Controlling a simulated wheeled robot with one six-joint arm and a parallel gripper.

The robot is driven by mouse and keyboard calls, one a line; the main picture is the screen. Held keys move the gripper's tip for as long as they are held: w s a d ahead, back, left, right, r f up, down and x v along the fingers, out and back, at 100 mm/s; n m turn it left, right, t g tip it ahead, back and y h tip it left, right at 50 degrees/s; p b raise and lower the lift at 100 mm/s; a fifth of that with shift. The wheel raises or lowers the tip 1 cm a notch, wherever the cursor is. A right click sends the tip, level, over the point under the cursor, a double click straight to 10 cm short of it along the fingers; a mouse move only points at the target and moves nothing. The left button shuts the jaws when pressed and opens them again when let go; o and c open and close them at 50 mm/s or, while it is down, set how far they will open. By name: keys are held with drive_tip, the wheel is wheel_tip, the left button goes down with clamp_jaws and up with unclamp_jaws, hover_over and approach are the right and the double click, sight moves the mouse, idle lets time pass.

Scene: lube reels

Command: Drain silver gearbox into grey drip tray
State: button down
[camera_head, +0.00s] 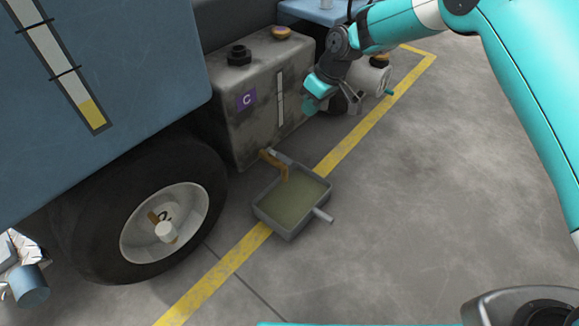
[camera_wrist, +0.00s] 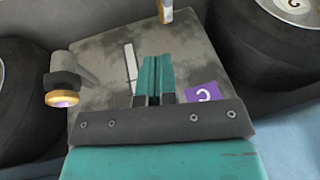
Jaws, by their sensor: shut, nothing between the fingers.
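A grey-silver, stained box-shaped housing (camera_head: 243,120) carries a purple C label (camera_head: 246,99) and a pale sight strip (camera_head: 280,98). The housing also shows upside down in the wrist view (camera_wrist: 105,105). The grey drip tray (camera_head: 324,197) lies on the floor below its front lower corner and holds olive-brown liquid. A short silver spout (camera_head: 279,155) with an orange-brown part (camera_head: 274,163) reaches over the tray; I cannot tell whether liquid is running. My gripper (camera_head: 309,105) is shut and empty in front of the housing's face. Its teal fingers also show in the wrist view (camera_wrist: 154,78).
A black tyre (camera_head: 95,225) stands left of the housing. A smaller silver cylinder (camera_head: 368,78) with an orange cap (camera_head: 381,57) is behind my gripper. A blue panel (camera_head: 140,60) overhangs at left. The floor to the right is clear, with a yellow line (camera_head: 215,275).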

wheel_tip(320, 180, down, 3)
drive_tip(key=b, duration=0.9)
approach(280, 156)
wheel_tip(280, 156, down, 7)
drive_tip(key=shift+w+a+r, duration=0.25)
drive_tip(key=shift+a, duration=0.1)
drive_tip(key=shift+s+a+r, duration=0.15)
